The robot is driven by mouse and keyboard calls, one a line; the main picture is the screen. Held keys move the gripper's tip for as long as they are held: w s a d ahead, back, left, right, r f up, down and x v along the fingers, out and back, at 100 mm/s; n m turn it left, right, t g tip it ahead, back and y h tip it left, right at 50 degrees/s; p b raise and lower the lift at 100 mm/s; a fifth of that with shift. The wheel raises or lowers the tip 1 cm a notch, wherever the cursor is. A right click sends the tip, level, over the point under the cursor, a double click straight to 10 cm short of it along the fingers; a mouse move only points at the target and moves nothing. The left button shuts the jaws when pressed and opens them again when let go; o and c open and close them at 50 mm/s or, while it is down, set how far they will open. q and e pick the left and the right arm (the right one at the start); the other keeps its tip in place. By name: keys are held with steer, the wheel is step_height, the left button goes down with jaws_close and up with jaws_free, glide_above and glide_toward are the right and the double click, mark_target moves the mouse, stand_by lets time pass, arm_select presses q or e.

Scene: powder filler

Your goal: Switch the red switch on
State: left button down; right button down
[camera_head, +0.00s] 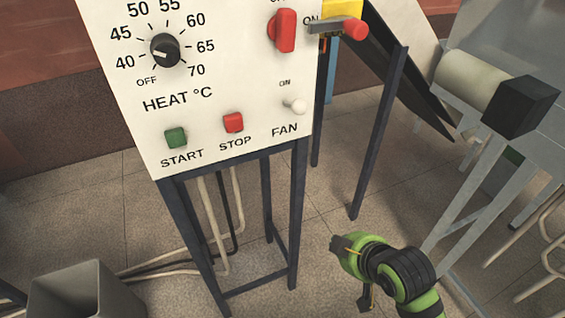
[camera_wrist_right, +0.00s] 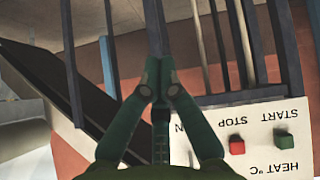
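The white control panel (camera_head: 220,90) carries a red switch (camera_head: 285,30) near its upper right; the label above it is cut off by the frame edge. A lever with a red end (camera_head: 352,28) sticks out beside the panel's right edge, by a yellow plate marked ON. My right arm (camera_head: 390,270) is low at the right, in front of and below the panel, apart from both. My right gripper (camera_wrist_right: 160,80) looks shut and empty in the right wrist view. That view shows part of the panel upside down, without the red switch. My left gripper is out of view.
The panel also has a heat knob (camera_head: 165,50), a green START button (camera_head: 176,138), a red STOP button (camera_head: 234,122) and a white FAN switch (camera_head: 294,104). Dark legs hold it up. A grey bin (camera_head: 85,292) is lower left; a metal machine (camera_head: 480,150) stands right.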

steer(key=w+a+r+n+t+y, duration=0.25)
steer(key=w+r+n, duration=0.2)
steer(key=r, duration=0.45)
steer(key=w+a+r+n+t+y, duration=0.25)
steer(key=w+r, duration=0.25)
steer(key=r, duration=0.4)
steer(key=n+t+y, duration=0.1)
steer(key=n+y, duration=0.3)
steer(key=n, duration=0.7)
glide_toward(285, 30)
steer(key=s+a+r, duration=0.2)
steer(key=s+a, duration=0.1)
steer(key=a, duration=0.2)
steer(key=shift+w+a+f, duration=0.1)
steer(key=shift+f, duration=0.15)
steer(key=p+x, duration=0.5)
steer(key=x, duration=0.5)
steer(key=shift+r, duration=0.15)
steer(key=d, duration=0.1)
steer(key=w+d+p, duration=0.1)
steer(key=d+p, duration=0.1)
steer(key=d, duration=0.1)
steer(key=shift+w+f, duration=0.15)
steer(key=shift+f, duration=0.15)
steer(key=shift+w+a, duration=0.1)
steer(key=shift+a, duration=0.1)
steer(key=shift+d+m, duration=0.1)
steer(key=shift+m, duration=0.2)
